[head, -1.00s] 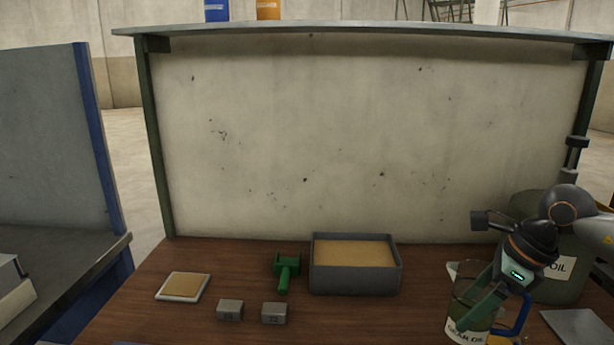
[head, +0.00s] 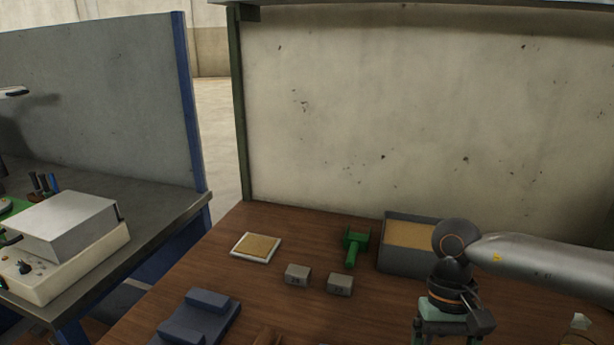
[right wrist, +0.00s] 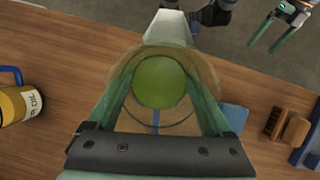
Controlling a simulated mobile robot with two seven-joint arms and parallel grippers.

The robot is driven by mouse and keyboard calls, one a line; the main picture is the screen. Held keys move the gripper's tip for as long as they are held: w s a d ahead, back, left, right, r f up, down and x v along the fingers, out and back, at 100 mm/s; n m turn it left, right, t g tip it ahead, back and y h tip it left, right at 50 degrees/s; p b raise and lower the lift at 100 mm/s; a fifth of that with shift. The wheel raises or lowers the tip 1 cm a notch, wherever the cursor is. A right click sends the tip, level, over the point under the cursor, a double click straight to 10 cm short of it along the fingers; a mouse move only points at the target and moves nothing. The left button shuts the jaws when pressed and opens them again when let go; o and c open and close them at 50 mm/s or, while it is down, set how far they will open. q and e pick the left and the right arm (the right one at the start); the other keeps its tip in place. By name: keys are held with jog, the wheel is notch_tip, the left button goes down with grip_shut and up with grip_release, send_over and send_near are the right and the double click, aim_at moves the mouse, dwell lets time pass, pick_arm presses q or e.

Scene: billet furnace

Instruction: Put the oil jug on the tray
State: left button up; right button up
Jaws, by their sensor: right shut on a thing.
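The oil jug (right wrist: 160,83) is clear, with a white spout and green oil inside. It shows from above in the right wrist view, between the fingers of my right gripper (right wrist: 160,95), which is shut on it. In the head view my right gripper (head: 450,338) is at the bottom edge, and the held jug is out of frame. The tray (head: 236,253), white-rimmed with a tan pad, lies on the wooden bench, left of my right gripper. My left gripper (right wrist: 276,32) is open and empty at the top right of the right wrist view.
A grey sand-filled box (head: 405,262), a green scoop (head: 355,245) and two grey blocks (head: 298,275) are beyond my right gripper. A dark blue block (head: 197,322) lies at the front. A yellow, blue-handled container (right wrist: 17,105) is at left in the wrist view. Bench shows clear around the tray.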

jog(key=shift+s+a+f+n, duration=0.2)
jog(key=shift+s+n, duration=0.05)
jog(key=shift+n, duration=0.45)
jog(key=shift+w+r, duration=0.1)
dwell(0.5)
